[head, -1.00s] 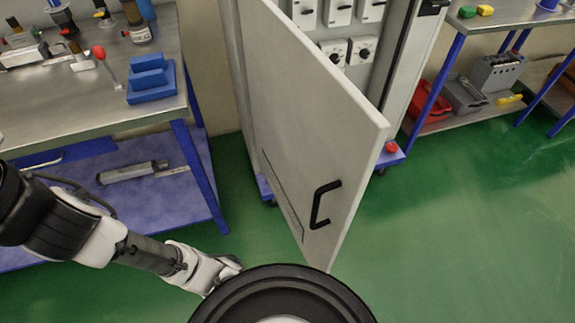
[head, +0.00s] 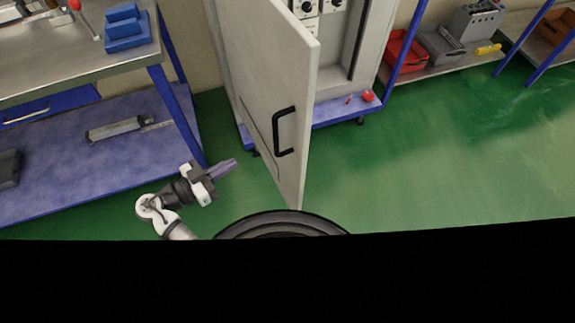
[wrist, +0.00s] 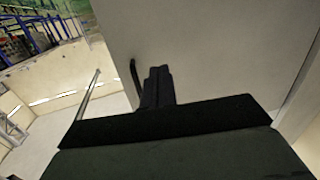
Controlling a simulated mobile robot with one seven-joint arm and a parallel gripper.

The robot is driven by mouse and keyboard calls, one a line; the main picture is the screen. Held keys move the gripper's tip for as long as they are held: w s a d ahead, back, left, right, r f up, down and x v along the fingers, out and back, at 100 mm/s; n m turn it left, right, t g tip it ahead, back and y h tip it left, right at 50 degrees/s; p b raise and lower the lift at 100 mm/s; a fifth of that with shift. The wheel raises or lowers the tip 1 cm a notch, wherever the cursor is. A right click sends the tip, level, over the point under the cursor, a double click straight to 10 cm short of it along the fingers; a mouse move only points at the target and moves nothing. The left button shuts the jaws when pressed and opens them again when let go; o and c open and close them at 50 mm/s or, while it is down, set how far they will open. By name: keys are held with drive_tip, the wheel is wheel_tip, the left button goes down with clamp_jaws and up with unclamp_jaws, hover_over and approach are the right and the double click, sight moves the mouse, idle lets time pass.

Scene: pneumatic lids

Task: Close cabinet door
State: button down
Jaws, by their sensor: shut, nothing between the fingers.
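The white cabinet door (head: 262,70) stands open, swung out from the cabinet (head: 366,45) towards me. Its black handle (head: 281,131) is near the free edge, on the face turned to the left. My gripper (head: 229,167) is shut and empty, low on the left of the door, with its fingers pointing towards the door. In the wrist view, my fingers (wrist: 157,82) appear in front of the pale door (wrist: 215,45). A dark curved bar beside them looks like the handle (wrist: 135,82). I cannot tell whether the fingers touch the door.
A metal workbench (head: 75,62) with blue legs and a blue lower shelf (head: 70,187) stands left of my arm. A blue block (head: 125,27) lies on it. A red bin (head: 405,53) sits on a shelf at the right. Green floor (head: 430,165) is clear right of the door.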

drive_tip(key=s+d+m+g+h, duration=0.2)
drive_tip(key=s+m, duration=0.1)
drive_tip(key=s, duration=0.2)
drive_tip(key=b+x, duration=0.9)
drive_tip(key=x, duration=0.5)
drive_tip(key=shift+d+f, duration=0.15)
drive_tip(key=shift+f, duration=0.1)
drive_tip(key=shift+w+d, duration=0.1)
